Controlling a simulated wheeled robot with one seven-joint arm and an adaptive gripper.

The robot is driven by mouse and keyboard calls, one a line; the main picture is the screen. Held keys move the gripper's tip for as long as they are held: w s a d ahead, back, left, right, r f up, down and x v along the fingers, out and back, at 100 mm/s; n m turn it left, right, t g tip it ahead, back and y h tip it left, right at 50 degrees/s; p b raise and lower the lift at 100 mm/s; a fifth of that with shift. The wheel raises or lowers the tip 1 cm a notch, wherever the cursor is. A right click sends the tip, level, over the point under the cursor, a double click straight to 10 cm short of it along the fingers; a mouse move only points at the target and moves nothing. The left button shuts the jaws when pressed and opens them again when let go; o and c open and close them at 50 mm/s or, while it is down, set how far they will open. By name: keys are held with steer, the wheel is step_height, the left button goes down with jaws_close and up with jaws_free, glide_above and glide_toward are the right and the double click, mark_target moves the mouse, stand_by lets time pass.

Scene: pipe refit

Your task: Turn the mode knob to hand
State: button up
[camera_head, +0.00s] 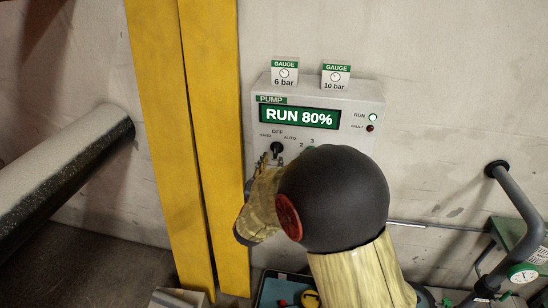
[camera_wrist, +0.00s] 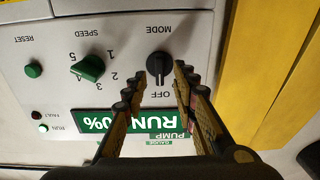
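The black mode knob (camera_wrist: 159,66) is on the pump panel (camera_wrist: 100,20); in the wrist view the panel appears upside down. The knob's bar lies roughly in line with the OFF label; which end is the pointer I cannot tell. In the head view the knob (camera_head: 277,148) shows below the OFF label, between the small side labels. My gripper (camera_wrist: 159,76) is open, with one fingertip on each side of the knob; a gap shows on both sides. In the head view my gripper (camera_head: 275,161) is just below the knob, and my wrist hides the panel's lower part.
The display (camera_head: 299,117) reads RUN 80%. The RUN lamp (camera_head: 373,117) is lit. A green speed knob (camera_wrist: 88,68) and green reset button (camera_wrist: 33,70) are beside the mode knob. Yellow uprights (camera_head: 215,120) stand left of the panel; a dark pipe (camera_head: 70,165) is farther left.

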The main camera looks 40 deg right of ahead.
steer(key=v, duration=0.7)
steer(key=shift+s+a, duration=0.2)
